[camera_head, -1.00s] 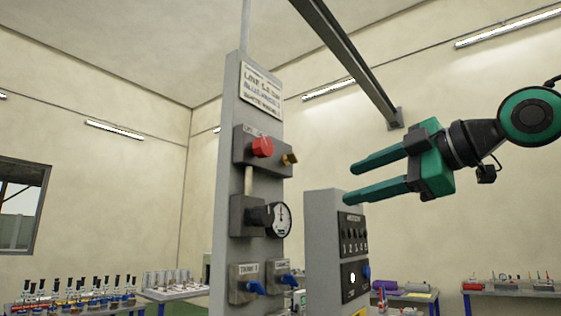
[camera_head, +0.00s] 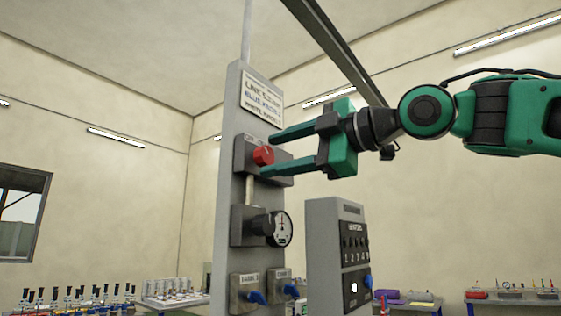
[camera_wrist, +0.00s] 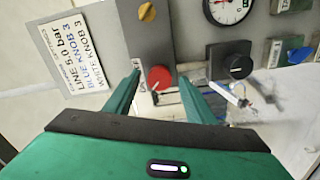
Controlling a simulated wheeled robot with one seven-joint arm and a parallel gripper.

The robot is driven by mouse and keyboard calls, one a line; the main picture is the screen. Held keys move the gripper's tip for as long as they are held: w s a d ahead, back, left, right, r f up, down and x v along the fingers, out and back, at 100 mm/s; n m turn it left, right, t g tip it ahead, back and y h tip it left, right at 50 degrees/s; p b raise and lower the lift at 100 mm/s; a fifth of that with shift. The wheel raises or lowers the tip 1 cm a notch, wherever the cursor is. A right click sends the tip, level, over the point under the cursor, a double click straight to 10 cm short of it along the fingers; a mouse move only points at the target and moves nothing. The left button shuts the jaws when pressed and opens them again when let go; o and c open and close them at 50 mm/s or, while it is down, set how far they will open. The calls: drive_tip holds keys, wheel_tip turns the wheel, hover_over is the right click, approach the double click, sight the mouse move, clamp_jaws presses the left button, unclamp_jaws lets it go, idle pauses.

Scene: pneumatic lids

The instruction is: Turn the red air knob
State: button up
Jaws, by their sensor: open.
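The red air knob (camera_head: 263,155) sits on a grey box (camera_head: 240,150) near the top of a grey upright panel (camera_head: 232,190). It also shows in the wrist view (camera_wrist: 160,78), with a white pointer line on its face. My gripper (camera_head: 268,153) is open, its two green fingers pointing left at the knob. In the head view one fingertip appears above the knob and the other below it. In the wrist view the knob shows between and just beyond the fingertips (camera_wrist: 158,88). I cannot tell whether either finger touches it.
Below are a black regulator knob with a round gauge (camera_head: 281,229) and blue knobs (camera_head: 256,297). A grey heater box (camera_head: 338,250) stands to the right. A sign (camera_head: 262,100) is above.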

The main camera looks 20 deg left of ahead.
drive_tip(key=shift+w+a, duration=0.15)
drive_tip(key=shift+a, duration=0.25)
